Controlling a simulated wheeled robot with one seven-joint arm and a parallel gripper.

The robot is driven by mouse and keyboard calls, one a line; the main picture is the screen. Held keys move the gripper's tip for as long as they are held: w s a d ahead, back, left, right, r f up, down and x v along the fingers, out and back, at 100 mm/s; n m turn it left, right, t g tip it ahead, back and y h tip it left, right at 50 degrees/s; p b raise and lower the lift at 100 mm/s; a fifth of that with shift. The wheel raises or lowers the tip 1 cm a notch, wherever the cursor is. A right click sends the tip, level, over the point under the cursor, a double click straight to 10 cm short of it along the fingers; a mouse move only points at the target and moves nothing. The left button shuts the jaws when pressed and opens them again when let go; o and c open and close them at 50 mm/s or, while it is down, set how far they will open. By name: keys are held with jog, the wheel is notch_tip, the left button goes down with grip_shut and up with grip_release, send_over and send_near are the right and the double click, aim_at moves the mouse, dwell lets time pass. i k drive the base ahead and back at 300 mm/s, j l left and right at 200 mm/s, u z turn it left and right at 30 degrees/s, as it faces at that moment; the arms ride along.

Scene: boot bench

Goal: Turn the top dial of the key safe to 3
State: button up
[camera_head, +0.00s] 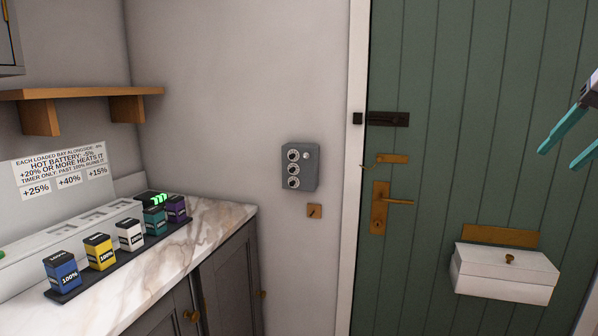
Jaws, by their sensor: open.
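The key safe (313,168) is a small grey box on the wall, left of the green door. Three round dials are stacked down its left side. The top dial (293,155) is uppermost; its number is too small to read. A small light knob (307,156) sits to its right. My gripper (562,159) shows at the right edge, in front of the door, with two teal fingers apart and nothing between them. It is well to the right of the key safe and away from it. Part of the gripper is cut off by the frame.
The green door (459,120) has a bolt (388,118), a brass handle (397,201) and a white box (504,275). A marble counter (180,260) holds several batteries and a charger (65,232). A shelf (80,92) juts out at left.

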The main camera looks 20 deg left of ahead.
aim_at(293, 155)
jog(key=j+u, duration=1.15)
jog(key=i+j, duration=0.05)
